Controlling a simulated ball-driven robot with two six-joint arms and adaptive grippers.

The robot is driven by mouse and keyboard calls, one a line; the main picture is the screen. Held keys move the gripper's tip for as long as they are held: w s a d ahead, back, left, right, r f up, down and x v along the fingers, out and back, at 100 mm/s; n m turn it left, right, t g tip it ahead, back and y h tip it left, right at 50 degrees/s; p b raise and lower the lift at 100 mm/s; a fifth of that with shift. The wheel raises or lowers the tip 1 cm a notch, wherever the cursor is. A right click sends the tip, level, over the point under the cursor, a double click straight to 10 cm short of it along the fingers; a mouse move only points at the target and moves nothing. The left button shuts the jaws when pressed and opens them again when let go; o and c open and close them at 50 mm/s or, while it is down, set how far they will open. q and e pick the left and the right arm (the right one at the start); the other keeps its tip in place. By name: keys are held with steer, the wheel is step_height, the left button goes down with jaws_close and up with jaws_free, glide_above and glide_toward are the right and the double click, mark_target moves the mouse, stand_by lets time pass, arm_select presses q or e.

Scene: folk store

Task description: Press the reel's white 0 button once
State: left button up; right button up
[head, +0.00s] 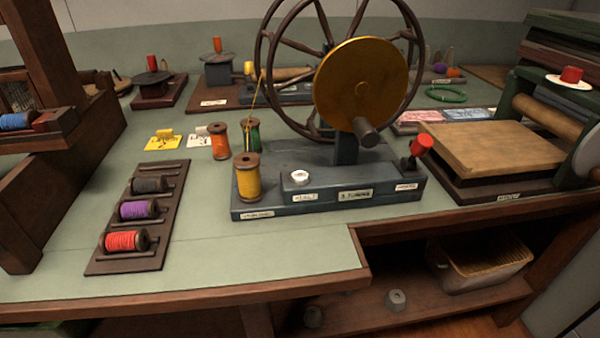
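The reel is a dark blue-grey base (375,192) with a large spoked brown wheel (322,132) and a brass disc (362,85) with a dark crank handle. The white button (299,177) is a small round cap on the left front part of the base, unobstructed from above. Its marking is too small to read. A red-knobbed lever (421,146) stands at the base's right end. Neither of my grippers is in view.
A yellow thread spool (248,176) stands at the base's left end; orange (219,140) and green spools are behind it. A dark rack (140,215) holds several spools at left. A wooden press (490,150) stands right. The counter in front of the base's left half is clear.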

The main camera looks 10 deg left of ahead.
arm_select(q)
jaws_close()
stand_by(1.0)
